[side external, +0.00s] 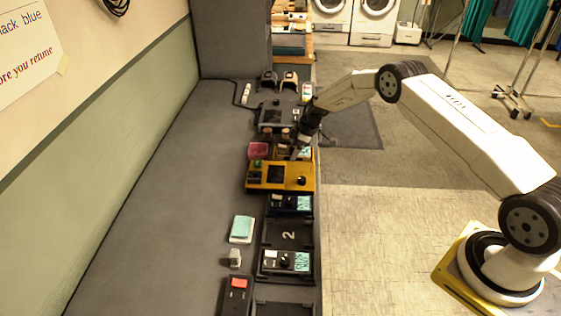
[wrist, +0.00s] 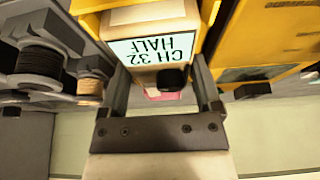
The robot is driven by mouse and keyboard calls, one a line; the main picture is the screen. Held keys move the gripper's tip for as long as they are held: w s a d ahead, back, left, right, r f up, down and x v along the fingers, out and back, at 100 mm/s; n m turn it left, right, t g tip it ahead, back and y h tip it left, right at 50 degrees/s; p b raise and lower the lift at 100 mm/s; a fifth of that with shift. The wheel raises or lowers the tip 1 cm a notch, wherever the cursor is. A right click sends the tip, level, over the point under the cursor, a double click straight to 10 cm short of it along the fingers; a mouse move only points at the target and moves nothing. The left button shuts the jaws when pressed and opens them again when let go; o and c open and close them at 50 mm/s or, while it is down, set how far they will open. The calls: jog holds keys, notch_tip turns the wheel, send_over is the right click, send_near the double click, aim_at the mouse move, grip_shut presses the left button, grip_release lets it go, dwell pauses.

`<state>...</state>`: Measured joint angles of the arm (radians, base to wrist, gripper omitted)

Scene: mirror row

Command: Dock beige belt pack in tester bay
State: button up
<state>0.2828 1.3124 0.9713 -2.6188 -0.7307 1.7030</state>
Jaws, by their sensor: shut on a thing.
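The beige belt pack (wrist: 150,15) carries a pale label reading "CH 32 HALF" and a black knob. My gripper (wrist: 163,75) is shut on it, one finger at each side. In the wrist view, yellow walls of the tester (wrist: 250,40) flank the pack's far end; I cannot tell whether the pack is seated in the bay. In the side view, the yellow tester (side external: 262,187) lies across the bench with a dark screen and a knob. My gripper (side external: 297,152) is low at its far edge. The pack is mostly hidden there.
Dark spools (wrist: 38,65) stand close to my gripper. A pink bin (side external: 258,150) is left of it. Nearer are black trays (side external: 288,235) with labelled packs and a pad of teal notes (side external: 242,228). The bench's left side (side external: 165,210) is clear.

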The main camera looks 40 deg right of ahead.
jog(key=o, duration=1.2)
jog(key=shift+v, duration=3.9)
